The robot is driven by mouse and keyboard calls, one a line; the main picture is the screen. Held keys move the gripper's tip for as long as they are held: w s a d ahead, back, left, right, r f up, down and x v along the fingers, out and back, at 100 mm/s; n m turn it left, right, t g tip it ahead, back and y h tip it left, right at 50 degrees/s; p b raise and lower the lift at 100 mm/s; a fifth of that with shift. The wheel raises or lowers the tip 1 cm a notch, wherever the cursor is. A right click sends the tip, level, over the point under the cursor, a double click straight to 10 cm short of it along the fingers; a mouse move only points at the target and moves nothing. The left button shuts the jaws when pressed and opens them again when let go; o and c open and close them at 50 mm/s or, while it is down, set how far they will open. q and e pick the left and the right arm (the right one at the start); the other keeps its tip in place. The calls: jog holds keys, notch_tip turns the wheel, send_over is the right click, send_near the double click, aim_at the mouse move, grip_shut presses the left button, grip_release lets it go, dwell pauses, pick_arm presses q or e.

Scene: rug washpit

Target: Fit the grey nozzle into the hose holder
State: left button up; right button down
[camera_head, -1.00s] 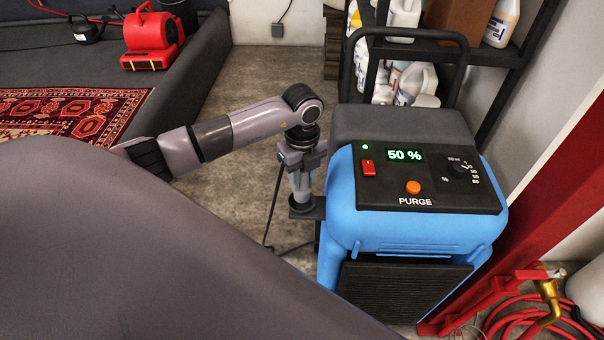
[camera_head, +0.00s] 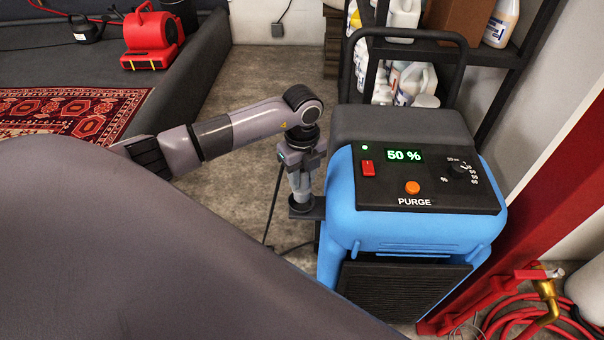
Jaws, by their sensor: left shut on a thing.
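The grey nozzle (camera_head: 300,187) is upright under my left gripper (camera_head: 300,170), which is shut on it from above. The hose holder (camera_head: 306,210) is a dark bracket with a ring on the left side of the blue machine (camera_head: 338,200). The nozzle's lower end is at the ring of the holder. I cannot tell how deep it sits in the ring. My right gripper is not in view.
The blue machine has a panel reading 50 % with an orange PURGE button (camera_head: 413,188). A black shelf (camera_head: 500,58) with bottles stands behind it. A red blower (camera_head: 152,42) and a patterned rug (camera_head: 60,112) are at the left. A red hose (camera_head: 510,318) lies at lower right.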

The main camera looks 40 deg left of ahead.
aim_at(302, 185)
pick_arm(q)
jog(key=shift+f+b, duration=1.2)
jog(key=shift+f, duration=0.55)
jog(key=o, duration=1.2)
jog(key=shift+c, duration=0.2)
notch_tip(302, 185, up, 7)
jog(key=shift+r, duration=0.1)
